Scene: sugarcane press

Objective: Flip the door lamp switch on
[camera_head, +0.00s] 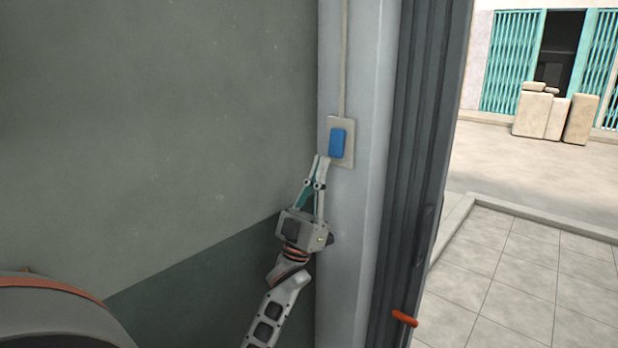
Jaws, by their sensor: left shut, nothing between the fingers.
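The door lamp switch is a blue rocker (337,143) on a pale plate (347,124), fixed to the light grey door post. My left gripper (321,158) is shut and empty. Its fingertips are at the lower left of the blue rocker, overlapping the plate's lower left edge in the picture. I cannot tell whether they touch the plate or the rocker. Which way the rocker is tilted is too small to tell. My right gripper is not in view.
A conduit (344,60) runs up from the plate. A dark folded door (412,170) with an orange handle (404,318) stands right of the post (366,230). A green-grey wall (160,120) fills the left. Outside are tiled paving and stone blocks (541,115).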

